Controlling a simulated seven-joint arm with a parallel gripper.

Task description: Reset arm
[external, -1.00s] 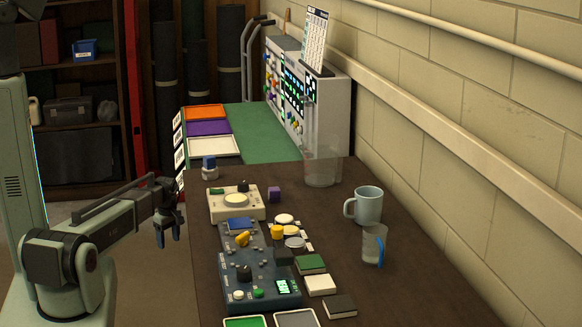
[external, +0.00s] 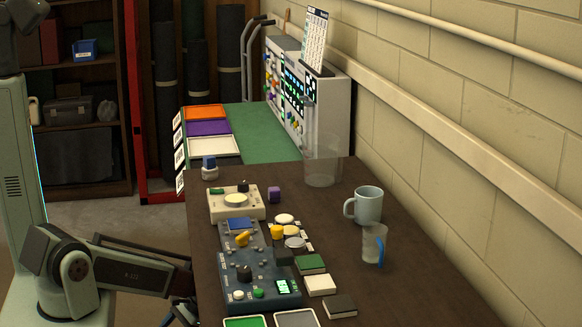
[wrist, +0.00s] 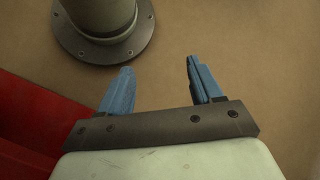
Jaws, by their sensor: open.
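My gripper (wrist: 158,80) shows in the wrist view with its two blue fingers spread apart and nothing between them. In the external view my arm is low at the lower left, beside the left edge of the dark table (external: 420,290). There my gripper is mostly hidden behind the table edge, with only a small blue part showing near the bottom.
On the table are a dark control box (external: 237,285), a cream device (external: 222,208), a mug (external: 368,206), a clear glass (external: 372,246) and several small blocks. A clear container (external: 322,170) stands farther back. The wrist view shows a round flanged post (wrist: 100,22) and a red surface (wrist: 40,115).

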